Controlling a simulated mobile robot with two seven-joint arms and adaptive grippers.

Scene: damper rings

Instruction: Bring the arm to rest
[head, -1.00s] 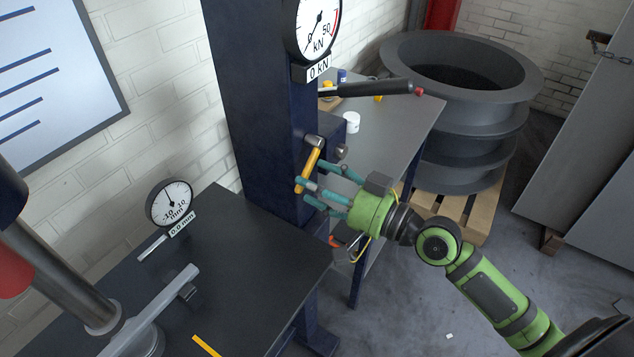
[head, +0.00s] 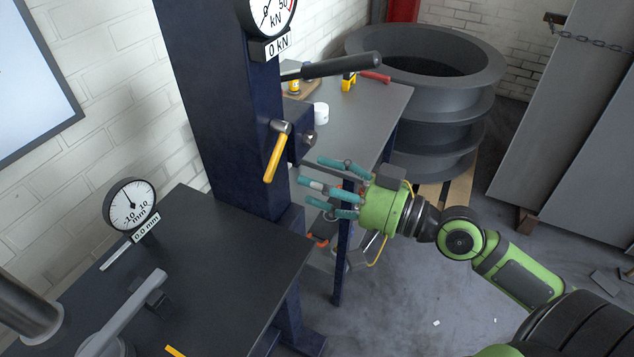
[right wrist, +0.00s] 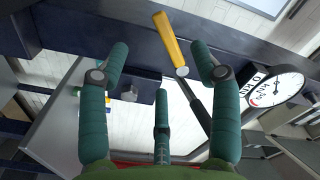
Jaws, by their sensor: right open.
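My right arm is green with dark joints and enters from the lower right of the head view. My right gripper (head: 322,187) has teal fingers and is open and empty. It is just right of and below the yellow-handled lever (head: 274,156) on the dark blue press column (head: 218,100), apart from it. In the right wrist view the teal fingers (right wrist: 160,75) are spread with nothing between their tips, and the yellow lever handle (right wrist: 172,42) shows beyond them. My left gripper is not in view.
A dark table (head: 190,265) with a dial gauge (head: 130,205) is at the lower left. A grey bench (head: 375,115) with a white jar (head: 321,113) is behind the gripper. Stacked dark rings (head: 425,95) stand on a pallet. Open floor (head: 400,300) lies below my arm.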

